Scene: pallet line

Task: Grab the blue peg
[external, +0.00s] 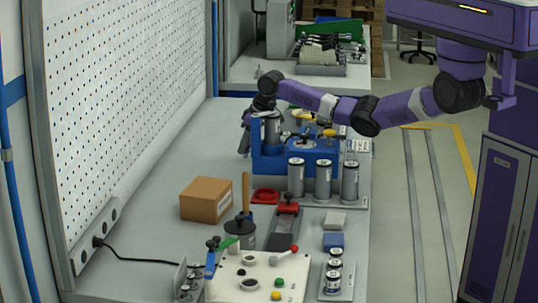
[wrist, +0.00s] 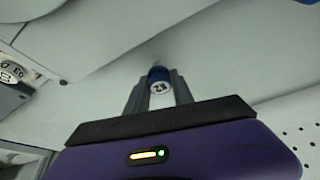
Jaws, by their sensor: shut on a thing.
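The blue peg (wrist: 158,73) shows in the wrist view between the two fingers of my gripper (wrist: 160,79). It has a blue body and a pale end face with a dark mark. The fingers are shut on it. In the external view my gripper (external: 246,137) points down at the left side of a blue fixture block (external: 268,164), over the grey bench. I cannot clearly make out the peg in the external view. Its far end is blurred in the wrist view.
A cardboard box (external: 206,199), a dark pot (external: 240,233) and a white board (external: 258,282) with small parts lie nearer the camera. A pegboard wall (external: 130,95) bounds the left. Bare bench lies between wall and block.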

